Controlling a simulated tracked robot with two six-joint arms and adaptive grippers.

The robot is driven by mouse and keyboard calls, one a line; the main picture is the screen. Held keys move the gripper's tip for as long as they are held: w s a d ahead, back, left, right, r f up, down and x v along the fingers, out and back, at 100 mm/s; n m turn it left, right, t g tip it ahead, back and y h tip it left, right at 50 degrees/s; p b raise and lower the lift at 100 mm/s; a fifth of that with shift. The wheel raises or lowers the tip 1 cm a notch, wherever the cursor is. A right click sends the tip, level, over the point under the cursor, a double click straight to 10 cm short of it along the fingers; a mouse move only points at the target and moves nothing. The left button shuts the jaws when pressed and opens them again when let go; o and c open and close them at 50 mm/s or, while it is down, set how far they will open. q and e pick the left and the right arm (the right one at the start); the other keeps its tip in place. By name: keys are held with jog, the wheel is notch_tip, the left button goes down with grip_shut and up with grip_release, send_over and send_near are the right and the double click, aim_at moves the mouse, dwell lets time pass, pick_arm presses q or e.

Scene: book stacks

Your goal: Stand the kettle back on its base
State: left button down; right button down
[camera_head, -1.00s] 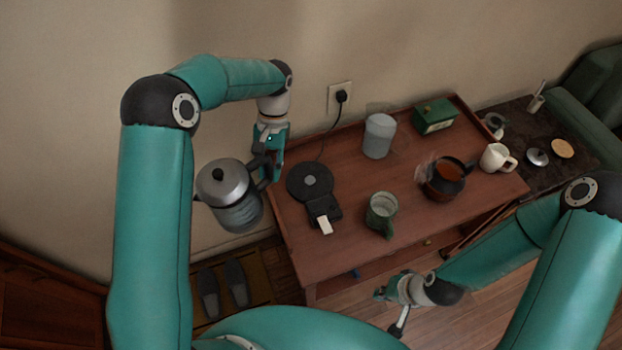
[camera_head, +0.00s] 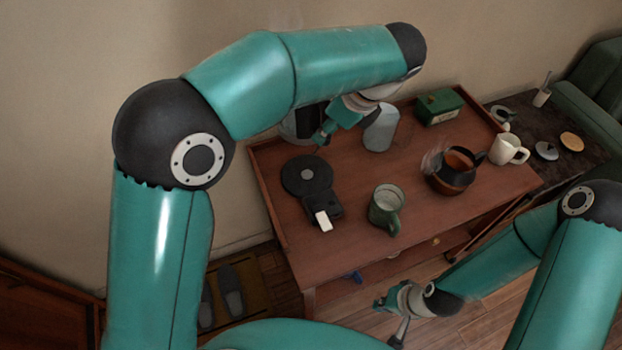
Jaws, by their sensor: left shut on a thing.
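The kettle (camera_head: 299,123) is mostly hidden behind my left arm. Part of its grey body and dark edge shows above the back left of the wooden table. My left gripper (camera_head: 325,131) is shut on the kettle, at its right side. The round black kettle base (camera_head: 307,176) lies on the left part of the table, nearer the front than the kettle, with a dark block and white tab at its lower end. The base is empty. My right gripper (camera_head: 388,306) is low, in front of the table and away from the kettle; its fingers are too small to read.
A grey canister (camera_head: 381,129) stands close to the right of my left gripper. A green mug (camera_head: 386,208), a glass pot with brown liquid (camera_head: 453,171), a green box (camera_head: 438,107) and a white mug (camera_head: 508,150) stand farther right. The table (camera_head: 345,245) has a raised rim.

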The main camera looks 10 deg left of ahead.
pick_arm(q)
jog(key=shift+d+f, duration=0.1)
jog(key=shift+f, duration=0.05)
jog(key=shift+m, duration=0.3)
jog(key=shift+f, duration=9.65)
jog(key=c, duration=1)
grip_release()
jog(key=shift+f, duration=0.1)
jog(key=v, duration=1.2)
jog(key=shift+s, duration=0.15)
